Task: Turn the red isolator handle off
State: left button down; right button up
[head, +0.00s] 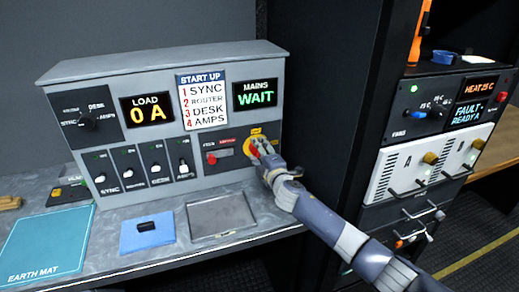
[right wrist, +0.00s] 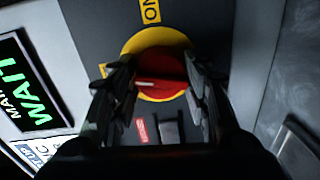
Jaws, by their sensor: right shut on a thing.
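The red isolator handle (right wrist: 160,88) sits on a round yellow plate (right wrist: 157,42) at the right side of the grey panel (head: 140,80). In the head view the yellow plate and handle (head: 254,150) are partly hidden by my right gripper (head: 264,152). My right gripper (right wrist: 158,95) is shut on the red handle, one finger on each side. The mains display (head: 256,94) reads "WAIT" and the load display (head: 147,108) reads "0 A". My left gripper is not in view.
A smaller red control (head: 211,158) is left of my right gripper. Several switches (head: 145,170) line the panel's lower left. A metal tray (head: 220,216), blue pad (head: 147,234) and earth mat (head: 45,245) lie on the bench. A dark rack (head: 425,150) stands at right.

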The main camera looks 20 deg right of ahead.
jog(key=shift+n+p, duration=0.35)
jog(key=shift+n, duration=1.05)
jog(key=o, duration=1.1)
jog(key=s, duration=1.2)
jog(key=shift+d+r, duration=0.15)
jog(key=shift+r, duration=0.2)
